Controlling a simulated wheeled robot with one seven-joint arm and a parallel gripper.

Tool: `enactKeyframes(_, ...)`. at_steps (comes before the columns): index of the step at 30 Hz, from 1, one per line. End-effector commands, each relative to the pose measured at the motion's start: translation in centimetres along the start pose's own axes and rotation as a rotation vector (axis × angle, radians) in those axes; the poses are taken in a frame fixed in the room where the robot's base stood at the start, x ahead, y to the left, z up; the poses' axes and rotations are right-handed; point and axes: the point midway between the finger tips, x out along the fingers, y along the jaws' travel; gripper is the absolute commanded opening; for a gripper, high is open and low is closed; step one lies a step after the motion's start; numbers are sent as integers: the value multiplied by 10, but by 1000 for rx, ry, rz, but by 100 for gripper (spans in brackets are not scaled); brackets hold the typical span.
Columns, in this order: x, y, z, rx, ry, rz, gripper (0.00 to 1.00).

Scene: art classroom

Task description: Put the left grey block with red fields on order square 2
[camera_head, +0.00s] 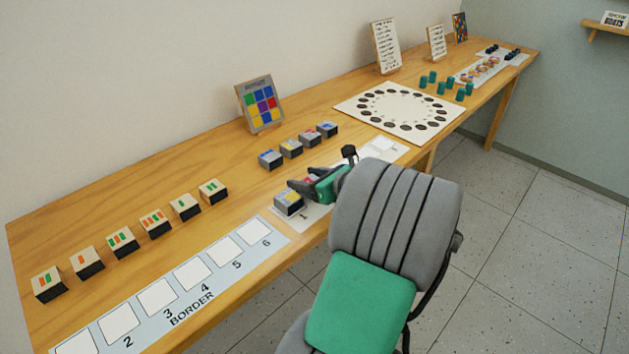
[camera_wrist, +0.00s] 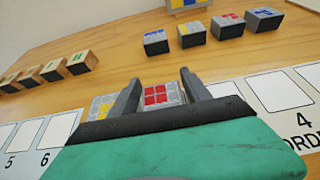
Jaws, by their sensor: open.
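A grey block with red fields (camera_wrist: 162,96) stands between the two fingers of my gripper (camera_wrist: 160,79) in the wrist view. In the head view only a bit of this block (camera_head: 308,180) shows beside my gripper (camera_head: 306,184). My gripper is open, one finger on each side of the block. The block appears to stand on the order strip (camera_head: 312,214), just right of the block at square 1. Its square is hidden. Another grey block with red fields (camera_head: 309,139) stands in the back row; it also shows in the wrist view (camera_wrist: 228,26).
A grey block with yellow fields (camera_head: 289,203) stands on square 1, close beside my gripper. Back-row blocks have blue (camera_head: 270,159) and yellow (camera_head: 291,149) fields. Pale blocks (camera_head: 155,223) line the left behind the border strip (camera_head: 210,288). A colour-grid card (camera_head: 260,103) stands behind.

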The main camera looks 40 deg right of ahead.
Motion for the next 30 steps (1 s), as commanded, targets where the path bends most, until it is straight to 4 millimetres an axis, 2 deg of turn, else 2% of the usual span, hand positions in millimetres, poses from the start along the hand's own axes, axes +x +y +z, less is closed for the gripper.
enactKeyframes(5, -37, -3, 3, 3, -1, -9, 56)
enactKeyframes(9, -75, -3, 2, 5, 1, -9, 56)
enactKeyframes(12, -97, -2, 2, 2, 0, -7, 56)
enactKeyframes(15, -112, -1, 1, 2, 0, -4, 56)
enactKeyframes(19, -119, 0, 0, 2, 1, -1, 56)
enactKeyframes(30, -119, -1, -1, 2, 0, -3, 56)
